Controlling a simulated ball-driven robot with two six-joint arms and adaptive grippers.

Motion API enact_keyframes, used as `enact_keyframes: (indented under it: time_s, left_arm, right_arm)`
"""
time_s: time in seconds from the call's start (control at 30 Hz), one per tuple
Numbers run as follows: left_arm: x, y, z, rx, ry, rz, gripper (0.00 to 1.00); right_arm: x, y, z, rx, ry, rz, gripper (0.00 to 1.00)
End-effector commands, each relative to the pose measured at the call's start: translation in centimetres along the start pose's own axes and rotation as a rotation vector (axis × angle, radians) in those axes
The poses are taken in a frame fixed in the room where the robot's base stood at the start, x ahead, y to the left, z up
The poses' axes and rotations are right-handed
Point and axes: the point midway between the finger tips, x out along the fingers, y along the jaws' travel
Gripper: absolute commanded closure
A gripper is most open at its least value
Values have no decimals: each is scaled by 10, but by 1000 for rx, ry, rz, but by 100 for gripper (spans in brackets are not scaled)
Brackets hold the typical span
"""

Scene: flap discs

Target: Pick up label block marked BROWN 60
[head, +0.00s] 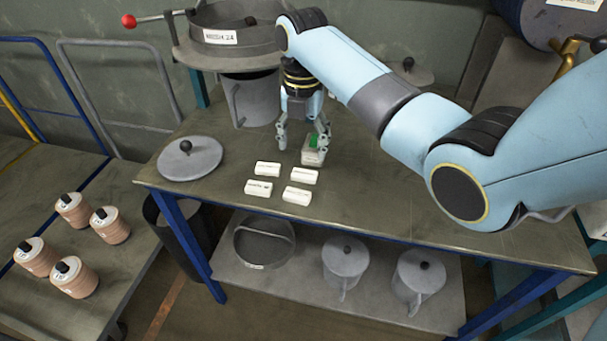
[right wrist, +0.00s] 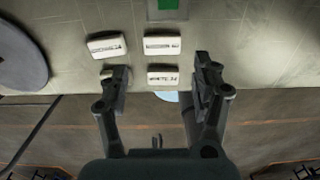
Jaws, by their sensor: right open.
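Several small white label blocks lie flat in two rows on the table: back left (head: 267,168), back right (head: 304,176), front left (head: 258,187) and front right (head: 297,196). Their print is too small to read surely, so I cannot tell which is BROWN 60. My right gripper (head: 303,138) is open and empty above the table, behind the blocks in the head view. In the right wrist view, one block (right wrist: 162,75) shows between the open fingers (right wrist: 160,82), and the left finger partly hides another. My left gripper is not in view.
A pale block with a green top (head: 313,148) stands by my right fingertips. A grey lid (head: 190,158) lies to the left, and a large grey pan (head: 225,35) stands behind. Several capped disc stacks (head: 72,208) stand on the left table. The table's right front is clear.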

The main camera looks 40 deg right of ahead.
Motion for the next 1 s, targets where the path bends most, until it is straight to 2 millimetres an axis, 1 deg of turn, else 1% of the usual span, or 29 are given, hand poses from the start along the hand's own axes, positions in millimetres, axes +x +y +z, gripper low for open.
enact_keyframes:
  time_s: [0.03,0.1,0.27,0.47,0.5,0.57,0.67,0.87,1.0]
  left_arm:
    - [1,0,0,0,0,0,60]
    - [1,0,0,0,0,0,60]
    - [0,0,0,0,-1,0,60]
    - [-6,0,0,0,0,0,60]
    - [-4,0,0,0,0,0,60]
    - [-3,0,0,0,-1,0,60]
    - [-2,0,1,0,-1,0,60]
    - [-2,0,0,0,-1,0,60]
    - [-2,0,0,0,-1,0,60]
  right_arm:
    - [9,0,0,1,2,-1,35]
    - [18,0,0,1,1,-1,35]
    - [30,-1,-2,2,0,0,35]
    - [58,-4,-13,2,2,0,35]
    - [65,-3,-12,2,1,0,35]
    - [72,-3,-12,2,0,0,35]
    - [78,-3,-11,2,-2,1,35]
    - [78,-3,-11,2,-2,1,35]
    - [78,-3,-11,2,-2,1,52]
